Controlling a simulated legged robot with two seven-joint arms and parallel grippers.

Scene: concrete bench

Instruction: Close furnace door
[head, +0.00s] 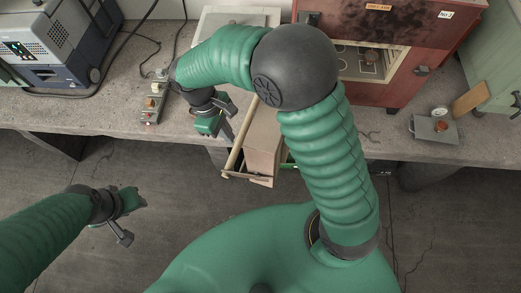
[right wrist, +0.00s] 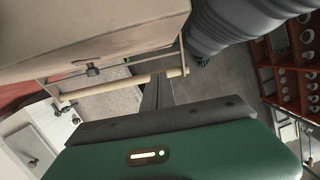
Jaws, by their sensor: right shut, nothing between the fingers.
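The red furnace (head: 401,22) stands on the bench at the upper right, its chamber opening (head: 362,62) partly in view. Its door (head: 262,150) appears swung out over the bench's front edge, with a pale bar handle (head: 233,158) along its left side. My right arm hides the hinge area. My right gripper (head: 226,135) is shut and empty, left of the handle. In the right wrist view, its fingers (right wrist: 157,92) reach the bar (right wrist: 118,86) beside the beige door (right wrist: 90,35); contact is unclear. My left gripper (head: 126,222) hangs over the floor at the left, its jaws unclear.
A control box with a red button (head: 152,103) sits on the bench (head: 110,118) left of my right gripper. A blue-grey instrument (head: 50,45) stands at the far left, with cables behind.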

